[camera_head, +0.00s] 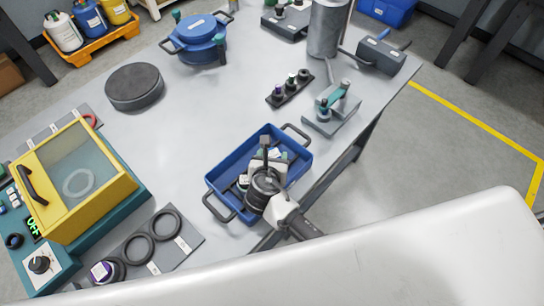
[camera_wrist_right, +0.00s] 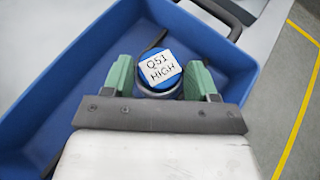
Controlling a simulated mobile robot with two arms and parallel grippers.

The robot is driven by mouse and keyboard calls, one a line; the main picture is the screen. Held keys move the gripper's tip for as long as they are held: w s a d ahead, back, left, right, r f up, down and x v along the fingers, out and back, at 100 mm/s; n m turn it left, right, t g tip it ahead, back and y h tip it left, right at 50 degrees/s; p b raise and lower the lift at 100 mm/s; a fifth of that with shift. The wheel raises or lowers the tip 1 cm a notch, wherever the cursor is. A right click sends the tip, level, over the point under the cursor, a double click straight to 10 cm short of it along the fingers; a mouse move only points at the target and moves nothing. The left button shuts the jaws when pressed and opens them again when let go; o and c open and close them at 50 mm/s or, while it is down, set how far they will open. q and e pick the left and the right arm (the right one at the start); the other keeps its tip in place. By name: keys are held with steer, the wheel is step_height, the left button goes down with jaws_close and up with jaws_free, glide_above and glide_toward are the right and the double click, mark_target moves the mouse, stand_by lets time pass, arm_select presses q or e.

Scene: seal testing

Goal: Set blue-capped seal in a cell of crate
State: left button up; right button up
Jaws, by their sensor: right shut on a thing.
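The blue crate (camera_head: 225,165), a tray with dark end handles, stands near the right edge of the table. My right gripper (camera_head: 268,163) reaches into it from the lower right, with its green fingers (camera_wrist_right: 159,82) shut on a blue-capped seal (camera_wrist_right: 158,72). In the wrist view the crate floor (camera_wrist_right: 95,75) and walls surround the seal. In the head view my gripper hides most of the crate's inside; I cannot make out its cells or whether the seal touches the floor. My left gripper is out of view.
A yellow-lidded machine (camera_head: 85,180) stands at the left, with a mat of dark rings (camera_head: 138,249) beside it. A dark disc (camera_head: 134,87), a blue pot (camera_head: 200,42), a small rack (camera_head: 290,90) and a clamp (camera_head: 332,110) stand farther back. The table between them is clear.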

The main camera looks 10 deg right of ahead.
steer(key=o, duration=1.1)
steer(key=shift+f, duration=0.1)
steer(key=shift+o, duration=0.2)
steer(key=v, duration=1.2)
steer(key=shift+s, duration=0.1)
